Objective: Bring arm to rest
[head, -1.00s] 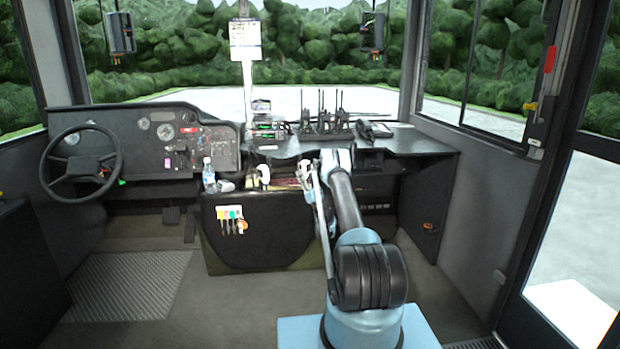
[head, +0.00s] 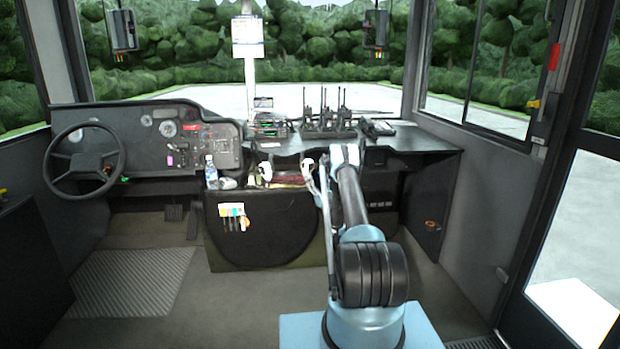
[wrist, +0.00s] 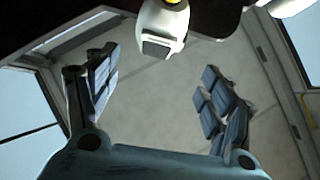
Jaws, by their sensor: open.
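My arm (head: 351,198) stands at the centre right of the head view and reaches up and away from me to the edge of the dashboard console. My gripper (wrist: 157,78) shows in the wrist view with its two dark, padded fingers spread wide apart. Nothing is held between them. A white object with a dark square end and a yellow spot (wrist: 162,28) shows at the top of the wrist view, beyond the fingers. I cannot tell its distance. The fingers cannot be made out in the head view.
The steering wheel (head: 84,160) is at the left. A water bottle (head: 211,172) stands on the console, with several radios (head: 328,117) on the shelf behind. White items (head: 265,170) sit near the console edge. The floor (head: 235,295) left of my arm is clear.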

